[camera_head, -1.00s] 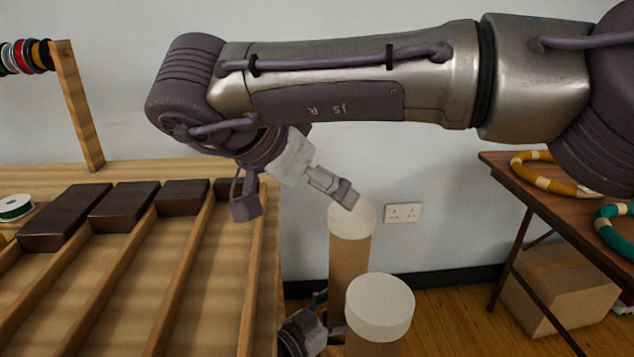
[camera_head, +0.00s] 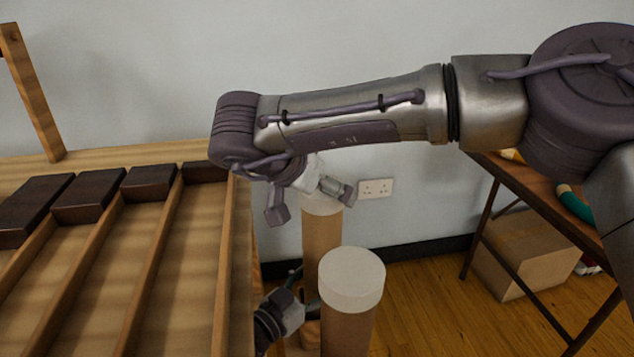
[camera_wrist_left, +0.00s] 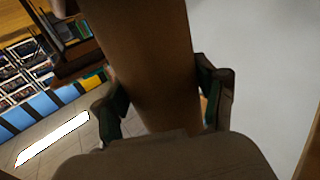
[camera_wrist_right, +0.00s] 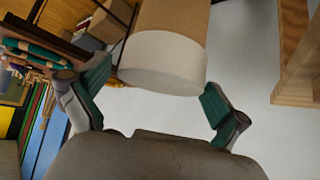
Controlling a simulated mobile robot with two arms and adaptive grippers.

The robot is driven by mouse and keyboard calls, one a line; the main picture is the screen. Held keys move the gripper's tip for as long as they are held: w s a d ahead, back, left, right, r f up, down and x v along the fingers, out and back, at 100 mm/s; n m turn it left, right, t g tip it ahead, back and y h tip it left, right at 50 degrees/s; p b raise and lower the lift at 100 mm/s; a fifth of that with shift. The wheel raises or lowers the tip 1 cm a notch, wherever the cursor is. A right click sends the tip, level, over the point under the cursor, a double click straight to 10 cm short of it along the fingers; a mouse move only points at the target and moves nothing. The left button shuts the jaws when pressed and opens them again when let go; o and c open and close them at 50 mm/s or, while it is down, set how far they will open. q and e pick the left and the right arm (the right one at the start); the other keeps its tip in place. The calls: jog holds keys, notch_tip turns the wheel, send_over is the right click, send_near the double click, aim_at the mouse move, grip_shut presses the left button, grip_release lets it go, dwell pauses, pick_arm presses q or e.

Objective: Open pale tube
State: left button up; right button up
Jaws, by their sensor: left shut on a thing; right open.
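Two upright brown cardboard tubes with pale caps stand beside the bench in the head view. The back tube (camera_head: 320,235) has its cap (camera_head: 318,207) partly covered by my right gripper (camera_head: 340,190). The front tube (camera_head: 346,335) has a fully visible cap (camera_head: 352,272). My left gripper (camera_head: 305,295) reaches in low from the left and is shut around the back tube's body. A brown tube (camera_wrist_left: 155,60) lies between its fingers in the left wrist view. My right gripper is open; in the right wrist view a capped tube end (camera_wrist_right: 165,62) shows ahead of its spread fingers (camera_wrist_right: 155,100).
A slotted wooden bench (camera_head: 195,265) with dark blocks (camera_head: 150,182) stands at left. At right are a table (camera_head: 520,170) and a cardboard box (camera_head: 520,255) under it. The wall with a socket (camera_head: 376,188) is behind the tubes.

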jog(key=c, duration=1)
jog(key=shift+r, duration=0.1)
jog(key=shift+r, duration=0.15)
jog(key=shift+r, duration=0.95)
jog(key=shift+r, duration=0.1)
jog(key=shift+r, duration=1.95)
pick_arm(q)
jog(key=o, duration=1.8)
jog(key=shift+c, duration=0.2)
